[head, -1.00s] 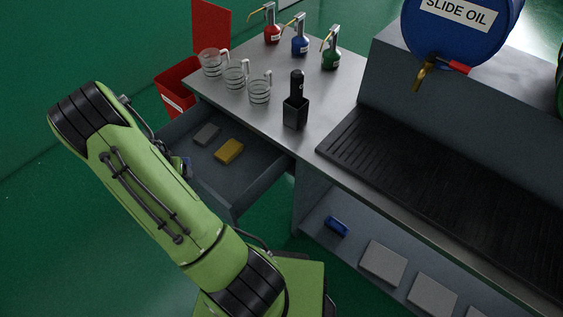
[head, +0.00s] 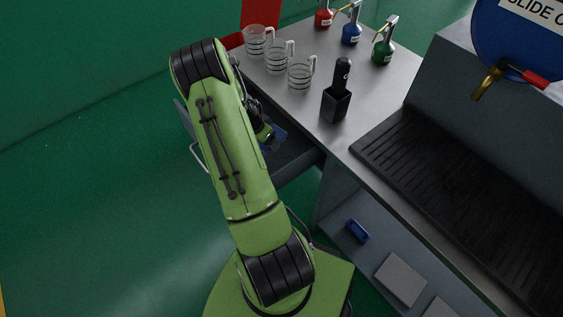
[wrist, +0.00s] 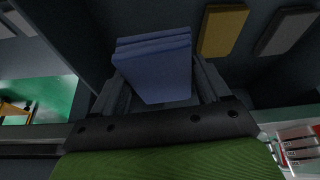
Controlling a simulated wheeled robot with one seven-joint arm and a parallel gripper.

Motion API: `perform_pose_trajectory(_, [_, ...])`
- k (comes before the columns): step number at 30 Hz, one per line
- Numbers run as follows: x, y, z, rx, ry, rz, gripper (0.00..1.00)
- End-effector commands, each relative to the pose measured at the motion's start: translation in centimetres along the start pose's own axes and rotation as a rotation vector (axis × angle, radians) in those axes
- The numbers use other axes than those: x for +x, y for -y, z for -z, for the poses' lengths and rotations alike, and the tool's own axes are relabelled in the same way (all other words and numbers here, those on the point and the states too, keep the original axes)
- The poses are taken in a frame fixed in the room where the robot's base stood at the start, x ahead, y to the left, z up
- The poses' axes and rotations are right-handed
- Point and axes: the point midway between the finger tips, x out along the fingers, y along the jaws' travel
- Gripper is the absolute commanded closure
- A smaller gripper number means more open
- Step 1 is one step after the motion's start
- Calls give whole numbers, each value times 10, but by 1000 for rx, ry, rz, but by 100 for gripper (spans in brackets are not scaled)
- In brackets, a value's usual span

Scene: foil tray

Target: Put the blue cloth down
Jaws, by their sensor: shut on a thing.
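The folded blue cloth (wrist: 155,65) is between the fingers of my gripper (wrist: 157,88) in the wrist view. The fingers press on its left and right sides. In the head view, part of the blue cloth (head: 278,136) shows beside my gripper (head: 268,137), mostly behind my arm. The cloth is over or inside the open drawer (head: 298,160); I cannot tell whether it touches the drawer floor. A yellow folded cloth (wrist: 222,31) and a grey one (wrist: 287,31) lie in the drawer to the right of the blue cloth in the wrist view.
Above the drawer, the metal worktop (head: 385,85) carries glass measuring jugs (head: 300,75), a black holder (head: 336,103) and oil cans. A blue drum (head: 520,40) and a black grate (head: 450,190) are on the right. A small blue item (head: 357,231) lies on the lower shelf.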

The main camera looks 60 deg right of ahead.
Motion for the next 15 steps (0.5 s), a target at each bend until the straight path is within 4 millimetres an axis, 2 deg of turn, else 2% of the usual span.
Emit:
perform_pose_trajectory(1, [12,-8,7,52,-4,-20,52])
perform_pose_trajectory(5, [23,-24,19,142,-10,-60,52])
perform_pose_trajectory(12, [70,-27,2,155,-10,-69,52])
perform_pose_trajectory(15, [81,-26,-3,156,-10,-67,52])
